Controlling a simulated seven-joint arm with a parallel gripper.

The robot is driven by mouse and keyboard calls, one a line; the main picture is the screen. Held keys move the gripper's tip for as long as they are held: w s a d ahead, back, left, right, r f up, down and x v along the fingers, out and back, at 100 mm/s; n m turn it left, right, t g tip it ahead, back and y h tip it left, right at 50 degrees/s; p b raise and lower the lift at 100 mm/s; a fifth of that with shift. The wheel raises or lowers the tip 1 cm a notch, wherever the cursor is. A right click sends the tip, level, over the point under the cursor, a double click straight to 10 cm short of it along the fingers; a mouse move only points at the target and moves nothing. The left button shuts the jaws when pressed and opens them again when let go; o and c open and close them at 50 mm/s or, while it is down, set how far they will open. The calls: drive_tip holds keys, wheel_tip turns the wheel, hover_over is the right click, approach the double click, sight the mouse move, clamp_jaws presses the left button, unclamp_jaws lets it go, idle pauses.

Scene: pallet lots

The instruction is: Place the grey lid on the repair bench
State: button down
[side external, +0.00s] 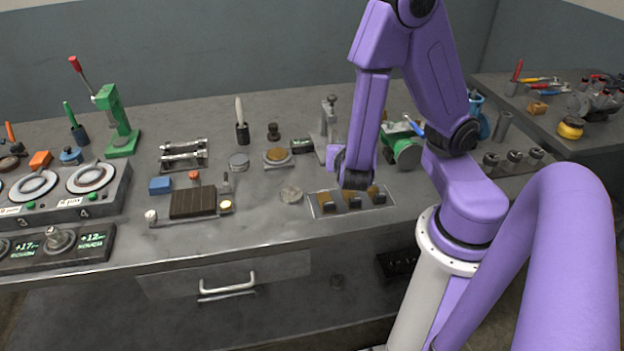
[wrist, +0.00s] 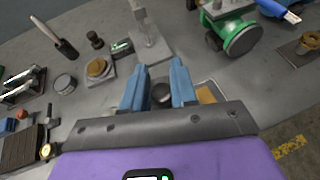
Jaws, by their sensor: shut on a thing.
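My gripper (wrist: 160,82) has blue fingers and is shut on a small dark grey rounded piece (wrist: 162,95) in the wrist view. I cannot tell for sure whether this piece is the grey lid. In the side external view my gripper is low over the three-part tray (side external: 313,207), and my own arm largely hides what it holds. A round grey tin-like piece (side external: 238,162) sits on the main grey bench (side external: 270,235). A second bench (side external: 535,125) at the far right carries pliers and a screwdriver; neither bench is labelled.
A green press (side external: 121,140) stands at the back left. A stand (side external: 328,135) and a green-and-grey machine (side external: 403,150) are near my gripper. The front strip is mostly clear.

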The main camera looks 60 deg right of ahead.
drive_tip(key=shift+s+d, duration=0.15)
drive_tip(key=shift+s, duration=0.35)
drive_tip(key=shift+w+d+f, duration=1.25)
drive_tip(key=shift+w+f, duration=0.55)
drive_tip(key=shift+w, duration=2.15)
hover_over(312, 178)
drive_tip(key=shift+d+f, duration=0.15)
drive_tip(key=shift+f, duration=3)
drive_tip(key=shift+w+f, duration=0.1)
drive_tip(key=shift+f, duration=1.45)
drive_tip(key=shift+f, duration=0.1)
drive_tip(key=c, duration=0.9)
unclamp_jaws()
